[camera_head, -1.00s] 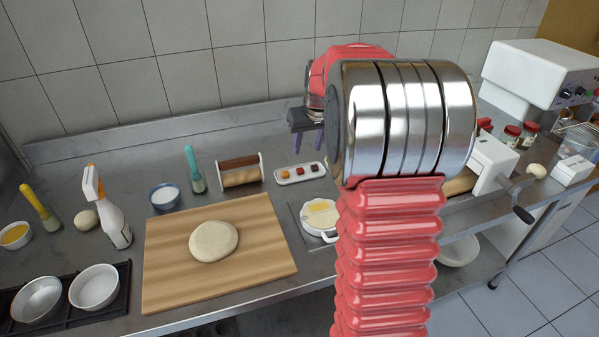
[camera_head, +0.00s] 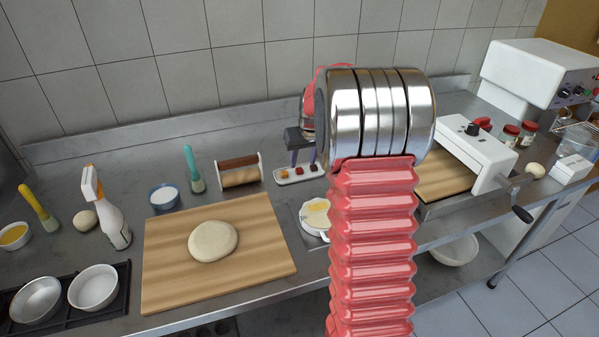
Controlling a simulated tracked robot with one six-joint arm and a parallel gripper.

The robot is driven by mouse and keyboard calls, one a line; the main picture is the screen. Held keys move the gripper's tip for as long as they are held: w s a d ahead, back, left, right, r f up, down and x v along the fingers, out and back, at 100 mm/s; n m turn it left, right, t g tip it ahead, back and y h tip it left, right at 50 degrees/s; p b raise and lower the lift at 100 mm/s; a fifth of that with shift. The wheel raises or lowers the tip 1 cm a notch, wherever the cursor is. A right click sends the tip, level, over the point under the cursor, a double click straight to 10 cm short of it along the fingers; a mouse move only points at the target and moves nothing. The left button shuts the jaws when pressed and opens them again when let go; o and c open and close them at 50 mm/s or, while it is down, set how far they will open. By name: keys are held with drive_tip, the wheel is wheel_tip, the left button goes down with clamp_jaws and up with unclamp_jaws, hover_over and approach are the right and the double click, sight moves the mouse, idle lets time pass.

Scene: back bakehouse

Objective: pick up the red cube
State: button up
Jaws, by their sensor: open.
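A small white tray (camera_head: 283,182) near the back of the steel counter holds several small cubes. The red cube (camera_head: 299,171) seems to be the middle one, between an orange cube (camera_head: 284,175) and a dark one (camera_head: 314,168); they are small, so the colours are hard to tell apart. My gripper (camera_head: 303,162) is open, its two purple fingers pointing down just above the tray. I cannot tell whether the fingertips are beside the cube or still above it. My wrist is partly hidden behind my arm.
A wooden rack with a roller (camera_head: 239,172) stands just left of the tray. A white pan (camera_head: 316,214) is in front, partly behind my arm. A dough board (camera_head: 165,262) lies front left. A white-ended machine (camera_head: 470,150) stands right.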

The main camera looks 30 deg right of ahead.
sight(300, 169)
drive_tip(key=shift+x, duration=2.6)
drive_tip(key=shift+w+r, duration=0.1)
drive_tip(key=shift+a, duration=0.1)
drive_tip(key=shift+c, duration=0.2)
clamp_jaws()
